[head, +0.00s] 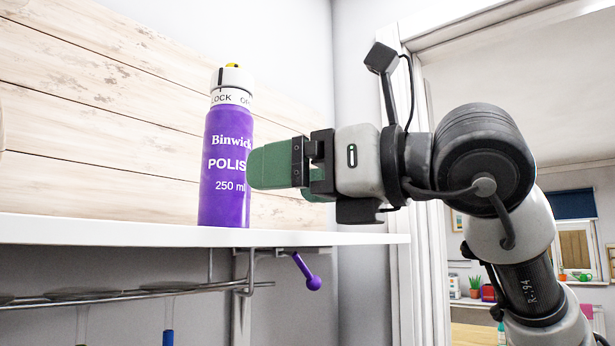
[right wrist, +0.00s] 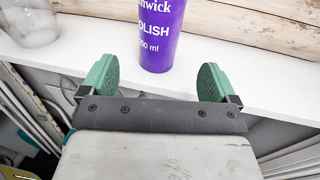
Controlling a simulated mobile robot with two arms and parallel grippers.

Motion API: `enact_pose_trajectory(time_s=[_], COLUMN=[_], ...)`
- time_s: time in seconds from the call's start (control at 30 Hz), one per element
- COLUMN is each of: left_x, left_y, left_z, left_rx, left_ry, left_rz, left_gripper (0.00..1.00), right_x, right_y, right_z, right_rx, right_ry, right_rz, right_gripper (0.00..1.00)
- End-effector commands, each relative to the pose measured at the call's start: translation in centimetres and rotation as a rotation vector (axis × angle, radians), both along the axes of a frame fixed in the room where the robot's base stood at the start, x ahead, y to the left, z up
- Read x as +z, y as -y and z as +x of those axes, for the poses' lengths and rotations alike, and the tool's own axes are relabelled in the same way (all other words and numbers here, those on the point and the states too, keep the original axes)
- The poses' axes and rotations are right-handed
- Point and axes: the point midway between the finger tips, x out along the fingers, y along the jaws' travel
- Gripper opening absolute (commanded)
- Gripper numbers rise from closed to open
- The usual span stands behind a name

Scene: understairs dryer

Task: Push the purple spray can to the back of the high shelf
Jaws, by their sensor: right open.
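The purple spray can (head: 226,165) stands upright on the white high shelf (head: 120,229), close to its front edge. It has a white cap with a yellow nozzle. It also shows in the right wrist view (right wrist: 162,36), with its top cut off. My right gripper (head: 258,168) comes in from the right in the head view, and its green fingers overlap the can's right edge. In the right wrist view my right gripper (right wrist: 158,78) is open and empty, with the can just ahead, between the lines of its fingers. I cannot tell whether a finger touches it. My left gripper is out of view.
A clear glass vessel (right wrist: 30,20) stands on the shelf left of the can. A wood-plank wall (head: 100,120) backs the shelf. Below hang a metal rail (head: 120,292) and a small purple-ended hook (head: 307,272). The shelf right of the can looks clear.

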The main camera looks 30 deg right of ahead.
Motion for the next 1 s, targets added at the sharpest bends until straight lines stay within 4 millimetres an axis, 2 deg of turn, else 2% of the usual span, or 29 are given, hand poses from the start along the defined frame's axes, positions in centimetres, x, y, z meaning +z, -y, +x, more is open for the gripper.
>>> enact_pose_trajectory(time_s=[0.3,0.5,0.7,0.93,1.0], left_x=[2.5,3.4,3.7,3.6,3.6], left_y=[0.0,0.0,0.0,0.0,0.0], left_z=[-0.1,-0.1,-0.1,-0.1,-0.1], left_rx=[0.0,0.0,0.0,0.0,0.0], left_ry=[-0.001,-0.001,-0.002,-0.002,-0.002], left_rz=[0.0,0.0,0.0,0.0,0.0], left_gripper=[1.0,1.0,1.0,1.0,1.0], right_x=[0.3,0.2,0.0,0.0,0.0], right_y=[-3.1,-4.4,-4.9,-4.9,-4.9], right_z=[4.9,7.1,8.0,8.0,8.0], right_rx=[0.004,0.005,0.005,0.005,0.005], right_ry=[-0.004,-0.003,-0.002,-0.001,-0.001], right_rz=[-0.001,-0.001,0.001,0.0,0.0], right_gripper=[0.9,0.9,0.9,0.9,0.81])
